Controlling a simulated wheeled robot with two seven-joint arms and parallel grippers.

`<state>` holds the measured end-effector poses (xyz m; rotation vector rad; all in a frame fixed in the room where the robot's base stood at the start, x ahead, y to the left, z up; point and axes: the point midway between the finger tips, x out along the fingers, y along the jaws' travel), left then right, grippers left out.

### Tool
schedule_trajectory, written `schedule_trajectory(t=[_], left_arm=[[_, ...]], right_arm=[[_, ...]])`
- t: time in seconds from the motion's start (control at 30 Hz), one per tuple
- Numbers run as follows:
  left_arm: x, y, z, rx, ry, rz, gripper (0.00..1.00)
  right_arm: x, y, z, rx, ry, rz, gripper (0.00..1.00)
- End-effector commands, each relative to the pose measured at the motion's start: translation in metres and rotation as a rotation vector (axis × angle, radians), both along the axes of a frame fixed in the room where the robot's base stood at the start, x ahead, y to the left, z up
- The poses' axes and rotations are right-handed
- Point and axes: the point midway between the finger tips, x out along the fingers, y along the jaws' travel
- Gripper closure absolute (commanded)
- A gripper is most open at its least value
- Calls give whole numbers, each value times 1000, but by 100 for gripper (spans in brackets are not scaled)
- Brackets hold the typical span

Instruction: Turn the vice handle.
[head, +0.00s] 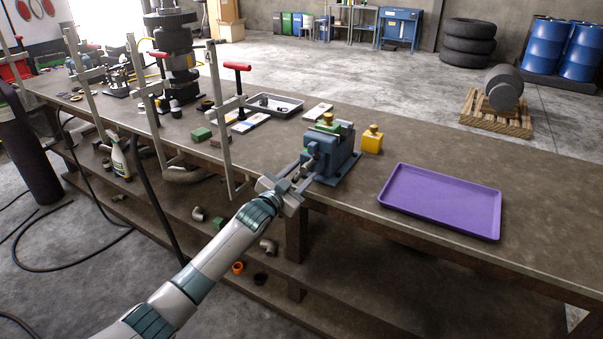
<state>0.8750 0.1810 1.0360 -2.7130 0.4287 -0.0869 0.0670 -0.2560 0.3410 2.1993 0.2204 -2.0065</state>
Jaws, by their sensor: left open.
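A blue vice (334,156) stands on the workbench near its front edge, with a green and yellow piece (328,122) at its top. Its front end faces my left gripper. My left gripper (297,180) is open, with its two fingers reaching toward the front of the vice. The vice handle is small and partly hidden by the fingers, so I cannot tell whether they touch it or lie on either side of it. My right gripper is not in view.
A purple tray (442,201) lies right of the vice, and a yellow block (372,140) stands close beside it. Tall metal clamps (222,130) rise along the bench's front edge at left. A grey tray (275,104) lies behind. The bench is clear at far right.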

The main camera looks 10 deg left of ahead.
Motion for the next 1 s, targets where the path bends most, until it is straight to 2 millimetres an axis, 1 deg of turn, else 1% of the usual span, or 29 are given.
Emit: schedule_trajectory(t=[0.03,0.07,0.1,0.17,0.2,0.47,0.67,0.87,1.0], left_arm=[[0,0,0,0,0,0,60],[0,0,0,0,0,0,67],[0,0,0,0,0,0,77],[0,0,0,0,0,0,91],[0,0,0,0,0,0,100],[0,0,0,-5,3,0,100],[0,0,0,-45,16,0,100],[0,0,0,-138,46,0,100],[0,0,0,-235,77,0,100]], right_arm=[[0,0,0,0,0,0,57],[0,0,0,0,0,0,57],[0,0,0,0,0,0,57],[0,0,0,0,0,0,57],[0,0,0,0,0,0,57],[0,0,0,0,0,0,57],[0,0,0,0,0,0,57],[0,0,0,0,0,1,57],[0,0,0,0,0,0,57]])
